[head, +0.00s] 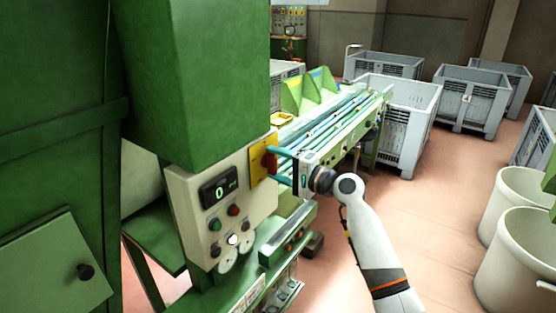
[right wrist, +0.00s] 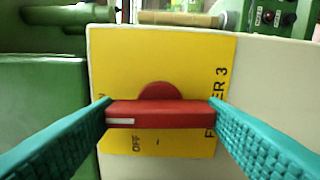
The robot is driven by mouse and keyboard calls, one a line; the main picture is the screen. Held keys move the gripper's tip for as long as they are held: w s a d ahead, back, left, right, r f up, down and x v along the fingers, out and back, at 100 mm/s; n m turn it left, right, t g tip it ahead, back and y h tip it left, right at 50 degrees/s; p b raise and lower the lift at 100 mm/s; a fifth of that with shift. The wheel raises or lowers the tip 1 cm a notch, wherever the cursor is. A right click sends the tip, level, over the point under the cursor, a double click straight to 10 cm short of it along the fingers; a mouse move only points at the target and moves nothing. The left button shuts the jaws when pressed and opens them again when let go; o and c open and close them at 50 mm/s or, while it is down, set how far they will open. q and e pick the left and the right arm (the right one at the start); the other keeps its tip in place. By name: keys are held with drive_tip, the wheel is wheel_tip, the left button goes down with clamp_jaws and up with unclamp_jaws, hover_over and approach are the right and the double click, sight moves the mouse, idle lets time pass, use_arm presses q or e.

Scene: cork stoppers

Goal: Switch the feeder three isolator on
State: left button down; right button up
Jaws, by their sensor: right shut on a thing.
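The feeder three isolator is a red rotary handle (right wrist: 160,113) on a yellow plate (right wrist: 190,60) lettered "OFF" and, partly hidden, "FEEDER 3". In the right wrist view the handle's bar lies level. The white mark on it is at its left end, towards a partly hidden letter at the plate's left edge; "OFF" is below the bar. My right gripper (right wrist: 159,108) is shut on the bar, a teal finger at each end. In the head view the red handle (head: 268,163) shows at the cream panel's right edge, with my right gripper (head: 281,165) at it. My left gripper is out of view.
The cream control panel (head: 188,203) carries a display reading 0 and several buttons, under a green machine housing (head: 200,80). A green conveyor (head: 345,140) runs behind my right gripper. Grey crates (head: 408,100) and white bins (head: 520,255) stand on the right; floor between is clear.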

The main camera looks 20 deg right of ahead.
drive_tip(key=shift+m, duration=0.4)
drive_tip(key=o, duration=1)
drive_tip(key=shift+s+d, duration=0.1)
drive_tip(key=shift+s+d+f, duration=0.2)
drive_tip(key=shift+s+d, duration=0.05)
drive_tip(key=shift+s, duration=0.05)
drive_tip(key=shift+b+v, duration=2.5)
drive_tip(key=shift+v, duration=3)
drive_tip(key=shift+r, duration=0.15)
